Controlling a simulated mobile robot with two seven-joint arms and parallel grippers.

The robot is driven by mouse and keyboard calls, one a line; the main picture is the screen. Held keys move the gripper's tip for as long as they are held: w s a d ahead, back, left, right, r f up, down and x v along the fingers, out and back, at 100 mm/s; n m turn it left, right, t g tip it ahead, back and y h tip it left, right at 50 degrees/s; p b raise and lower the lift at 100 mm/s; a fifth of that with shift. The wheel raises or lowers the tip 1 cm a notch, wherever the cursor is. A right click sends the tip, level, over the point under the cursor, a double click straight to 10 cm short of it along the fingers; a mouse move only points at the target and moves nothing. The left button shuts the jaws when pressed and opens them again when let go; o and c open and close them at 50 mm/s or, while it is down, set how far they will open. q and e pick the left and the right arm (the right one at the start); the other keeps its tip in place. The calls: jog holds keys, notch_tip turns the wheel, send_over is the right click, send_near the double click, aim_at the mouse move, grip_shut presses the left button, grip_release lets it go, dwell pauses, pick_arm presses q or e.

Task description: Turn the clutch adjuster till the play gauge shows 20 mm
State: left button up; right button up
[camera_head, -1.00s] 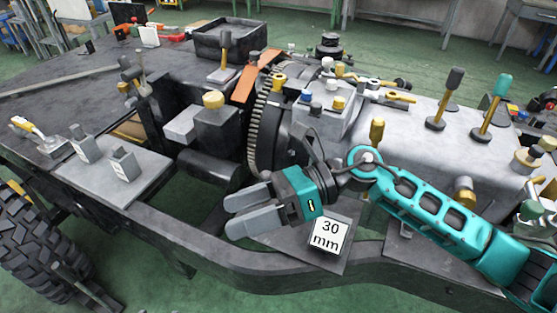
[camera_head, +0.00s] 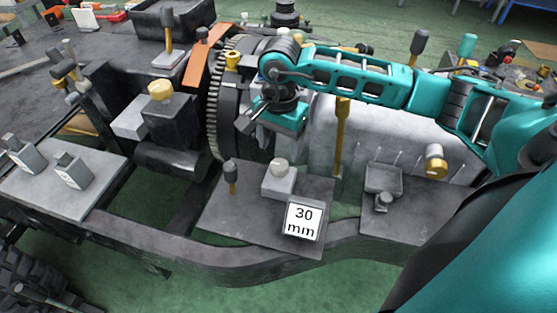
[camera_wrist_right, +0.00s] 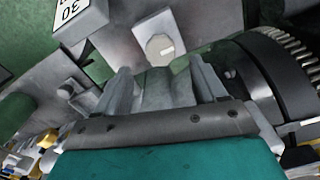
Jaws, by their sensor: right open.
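The play gauge (camera_head: 303,221) is a white plate reading 30 mm at the front of a grey plate on the frame. It shows partly in the right wrist view (camera_wrist_right: 68,14). Behind it a pale round knob (camera_head: 279,167) sits on a light block; it looks like the clutch adjuster. My right gripper (camera_head: 245,123) is open and empty, above and behind the knob, apart from it. In the right wrist view, the knob (camera_wrist_right: 160,47) appears beyond the gap between the open fingers (camera_wrist_right: 158,76). My left gripper is out of view.
A small dark-handled lever (camera_head: 231,178) stands left of the knob. A tall yellow rod (camera_head: 341,137) stands to the right. A second grey plate (camera_head: 410,210) with a small fitting lies further right.

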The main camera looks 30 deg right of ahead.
aim_at(280, 164)
notch_tip(280, 164, down, 6)
jog(key=shift+f, duration=0.1)
jog(key=shift+c, duration=0.2)
jog(key=c, duration=1)
jog(key=shift+m, duration=0.4)
